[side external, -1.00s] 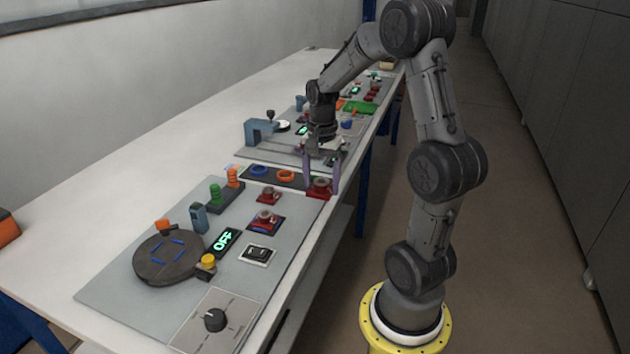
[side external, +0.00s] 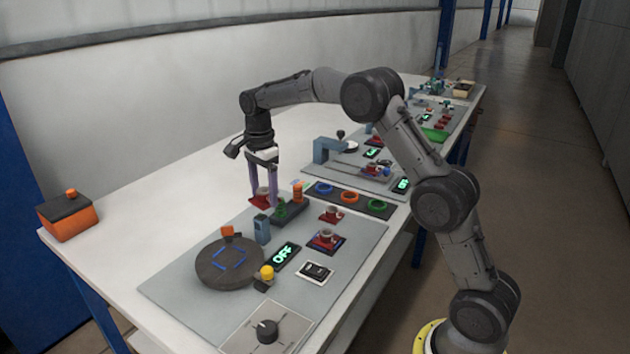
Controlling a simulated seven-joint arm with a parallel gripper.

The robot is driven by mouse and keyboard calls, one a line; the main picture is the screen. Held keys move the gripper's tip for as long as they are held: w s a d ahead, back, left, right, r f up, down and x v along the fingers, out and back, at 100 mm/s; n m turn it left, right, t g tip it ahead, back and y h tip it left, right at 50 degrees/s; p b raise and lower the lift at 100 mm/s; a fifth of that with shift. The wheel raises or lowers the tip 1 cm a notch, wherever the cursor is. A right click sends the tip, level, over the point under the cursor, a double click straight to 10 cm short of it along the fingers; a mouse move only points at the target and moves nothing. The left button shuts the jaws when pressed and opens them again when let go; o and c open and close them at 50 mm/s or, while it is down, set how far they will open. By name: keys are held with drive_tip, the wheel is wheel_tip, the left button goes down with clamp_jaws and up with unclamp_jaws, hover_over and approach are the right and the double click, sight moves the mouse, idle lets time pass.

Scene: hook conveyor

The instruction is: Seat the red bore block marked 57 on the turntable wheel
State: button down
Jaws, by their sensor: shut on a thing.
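My gripper (side external: 263,190) is shut on a red block (side external: 260,199) with a grey round top, held above the table behind the turntable. Its number is too small to read, so I cannot confirm it is 57. The turntable wheel (side external: 215,274) is a dark grey disc at the front left of the grey panel. Blue marks outline a square on its empty top, and an orange piece (side external: 228,231) stands at its back edge. The held block is apart from the wheel, up and to the right of it in the picture.
Two other red blocks (side external: 331,213) (side external: 326,238) sit to the right.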

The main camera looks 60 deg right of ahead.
drive_tip(key=w+a+f+n, duration=0.1)
drive_tip(key=w+a+f, duration=0.15)
drive_tip(key=a, duration=0.35)
drive_tip(key=n, duration=0.1)
hover_over(230, 259)
wheel_tip(230, 259, down, 2)
drive_tip(key=shift+w+f, duration=0.15)
drive_tip(key=shift+f, duration=2.6)
drive_tip(key=shift+f, duration=0.65)
idle(0.7)
drive_tip(key=shift+c, duration=0.2)
unclamp_jaws()
drive_tip(key=shift+o, duration=0.2)
drive_tip(key=shift+f, duration=0.15)
wheel_tip(230, 259, up, 7)
drive_tip(key=shift+r, duration=0.2)
idle(0.4)
